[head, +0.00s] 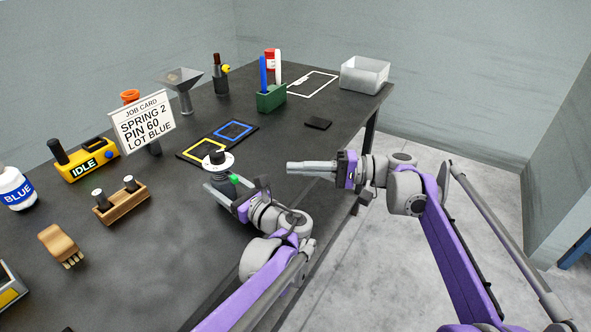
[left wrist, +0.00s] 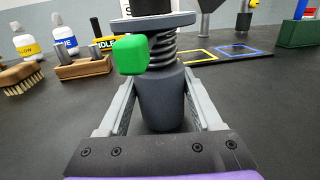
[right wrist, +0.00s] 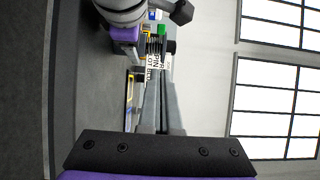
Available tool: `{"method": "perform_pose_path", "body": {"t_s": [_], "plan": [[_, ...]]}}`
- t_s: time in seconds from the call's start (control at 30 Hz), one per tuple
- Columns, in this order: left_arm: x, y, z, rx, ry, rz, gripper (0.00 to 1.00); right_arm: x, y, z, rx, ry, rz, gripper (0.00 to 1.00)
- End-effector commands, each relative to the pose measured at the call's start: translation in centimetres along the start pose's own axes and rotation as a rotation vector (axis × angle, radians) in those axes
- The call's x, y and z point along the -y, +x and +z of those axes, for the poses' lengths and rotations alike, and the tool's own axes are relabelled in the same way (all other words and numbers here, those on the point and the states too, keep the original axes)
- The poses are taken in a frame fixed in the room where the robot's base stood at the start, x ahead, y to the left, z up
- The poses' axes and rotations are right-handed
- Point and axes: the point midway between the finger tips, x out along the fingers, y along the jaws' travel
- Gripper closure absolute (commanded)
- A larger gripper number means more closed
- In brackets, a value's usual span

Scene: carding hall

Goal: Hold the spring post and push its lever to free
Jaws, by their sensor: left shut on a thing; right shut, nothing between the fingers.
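The spring post (head: 217,162) stands upright on the dark table, with a pale flange and a black top. In the left wrist view, its grey cylindrical body (left wrist: 165,108) sits between my left fingers, with a coil spring and flange above. Its green lever tip (head: 234,179) sticks out towards my side; it also shows in the left wrist view (left wrist: 130,55). My left gripper (head: 220,189) is shut on the post's body. My right gripper (head: 288,168) is shut and empty, to the right of the post and apart from the lever. Its closed fingers show in the right wrist view (right wrist: 158,105).
A mat with yellow and blue frames (head: 219,141) lies behind the post. A job card (head: 142,122), a wooden block with pegs (head: 121,200) and a brush (head: 61,245) are to the left.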

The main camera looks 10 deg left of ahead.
Motion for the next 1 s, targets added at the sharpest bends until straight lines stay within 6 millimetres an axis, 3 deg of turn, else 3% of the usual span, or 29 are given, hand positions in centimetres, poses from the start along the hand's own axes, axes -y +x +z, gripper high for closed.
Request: {"method": "perform_pose_path", "body": {"t_s": [0.33,0.6,1.0], "plan": [[0.0,0.0,0.0,0.0,0.0,0.0,1.0,0.0,7.6,0.1,0.003,0.0,-0.001,1.0],[0.0,0.0,0.0,0.0,0.0,0.0,1.0,0.0,9.7,2.6,0.001,0.0,0.0,1.0],[0.0,0.0,0.0,0.0,0.0,0.0,1.0,0.0,10.0,2.9,-0.001,0.0,0.0,1.0]]}}
